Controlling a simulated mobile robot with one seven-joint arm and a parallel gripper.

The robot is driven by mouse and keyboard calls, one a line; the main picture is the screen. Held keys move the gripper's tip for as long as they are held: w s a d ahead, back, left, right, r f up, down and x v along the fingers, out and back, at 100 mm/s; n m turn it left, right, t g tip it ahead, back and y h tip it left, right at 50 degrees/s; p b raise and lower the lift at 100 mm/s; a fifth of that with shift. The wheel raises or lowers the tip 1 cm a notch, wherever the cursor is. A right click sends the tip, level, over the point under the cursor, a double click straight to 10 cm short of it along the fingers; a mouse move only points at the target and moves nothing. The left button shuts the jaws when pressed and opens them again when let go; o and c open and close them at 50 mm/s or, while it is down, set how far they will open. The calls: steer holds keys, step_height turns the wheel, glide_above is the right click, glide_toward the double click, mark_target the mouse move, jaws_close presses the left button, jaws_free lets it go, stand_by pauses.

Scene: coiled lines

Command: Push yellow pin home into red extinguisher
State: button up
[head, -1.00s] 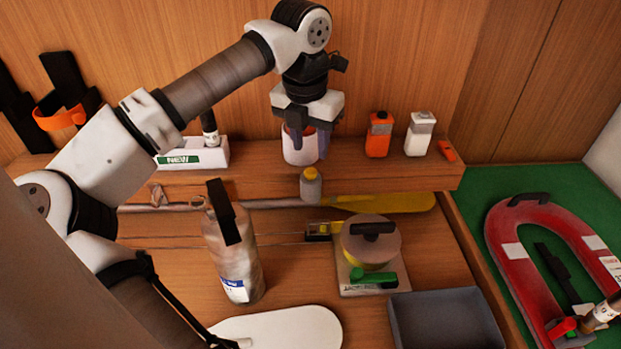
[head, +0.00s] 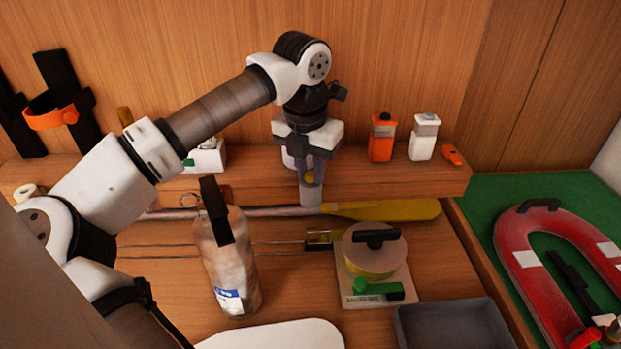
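My gripper (head: 312,180) points down at the front edge of the wooden shelf, its fingers around the yellow top (head: 310,177) of a small grey bottle (head: 311,196). I cannot tell whether the fingers press on it. I cannot make out a red extinguisher with a yellow pin. A larger dull grey cylinder (head: 228,265) with a black strap and a blue-white label stands tilted on the lower surface, left of my gripper. Red parts (head: 583,338) at the lower right edge are too cut off to identify.
A white cup (head: 288,158) is partly hidden behind my gripper. Orange (head: 382,140) and white (head: 424,138) containers stand on the shelf. A yellow-bladed paddle (head: 385,210) lies below it. A grey tray (head: 455,325) and a red horseshoe buoy (head: 520,255) are at right.

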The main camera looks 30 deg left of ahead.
mark_target(310, 175)
steer(key=shift+r, duration=0.15)
jaws_close()
steer(key=shift+r, duration=0.3)
steer(key=shift+r+p, duration=1.45)
steer(key=shift+r, duration=1.05)
steer(key=shift+f, duration=0.1)
